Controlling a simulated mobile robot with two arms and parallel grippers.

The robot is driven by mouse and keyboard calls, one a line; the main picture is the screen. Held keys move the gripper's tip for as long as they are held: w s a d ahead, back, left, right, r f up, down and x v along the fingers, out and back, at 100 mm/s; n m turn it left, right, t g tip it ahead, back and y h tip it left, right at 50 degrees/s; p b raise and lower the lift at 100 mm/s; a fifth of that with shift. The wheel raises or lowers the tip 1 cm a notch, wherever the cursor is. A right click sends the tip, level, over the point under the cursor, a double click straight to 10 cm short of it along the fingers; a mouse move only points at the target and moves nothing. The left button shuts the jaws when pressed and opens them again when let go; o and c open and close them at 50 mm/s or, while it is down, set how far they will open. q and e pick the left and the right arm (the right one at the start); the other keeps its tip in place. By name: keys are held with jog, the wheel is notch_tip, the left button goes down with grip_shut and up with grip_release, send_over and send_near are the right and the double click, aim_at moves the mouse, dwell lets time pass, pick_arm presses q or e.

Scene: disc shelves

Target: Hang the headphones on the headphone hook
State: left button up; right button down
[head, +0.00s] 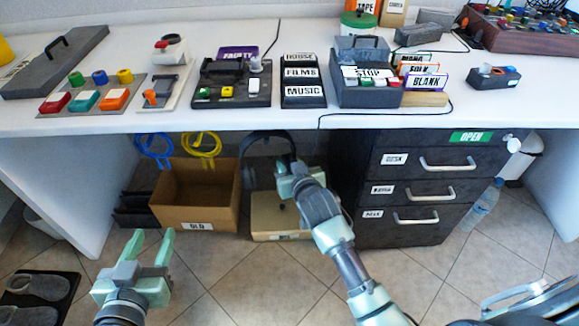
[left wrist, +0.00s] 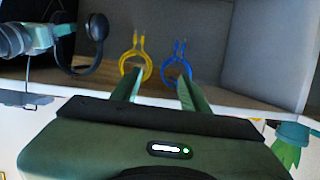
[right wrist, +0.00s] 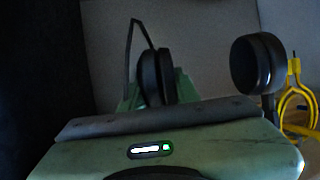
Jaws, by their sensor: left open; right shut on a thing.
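The black headphones (head: 268,141) are just under the desk's front edge, band uppermost, in front of the cardboard boxes. My right gripper (head: 289,172) is shut on the ear cup at their right side. In the right wrist view the held ear cup (right wrist: 152,75) is between the fingers, and the other ear cup (right wrist: 258,63) hangs free to the right. The headphones also show in the left wrist view (left wrist: 92,40). My left gripper (head: 152,240) is open and empty, low at the left. I cannot make out the headphone hook or whether the band touches it.
Blue (head: 153,149) and yellow (head: 201,144) cable loops hang under the desk (head: 290,118). An open cardboard box (head: 195,200) and a lower box (head: 278,224) stand below. A dark drawer cabinet (head: 425,180) is close on the right. The floor between is clear.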

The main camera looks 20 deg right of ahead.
jog(key=shift+w, duration=0.3)
jog(key=shift+w+d+f, duration=0.1)
jog(key=shift+w+d, duration=0.05)
jog(key=shift+w, duration=0.1)
jog(key=shift+w+f, duration=0.1)
jog(key=shift+w, duration=0.1)
pick_arm(q)
jog(key=shift+s+f+g, duration=0.25)
jog(key=shift+f+g, duration=0.05)
jog(key=shift+f, duration=0.2)
pick_arm(e)
jog(key=shift+w+d+f, duration=0.1)
jog(key=shift+w+f, duration=0.05)
jog(key=c, duration=0.9)
grip_release()
jog(key=shift+c, duration=0.2)
jog(key=shift+f, duration=0.1)
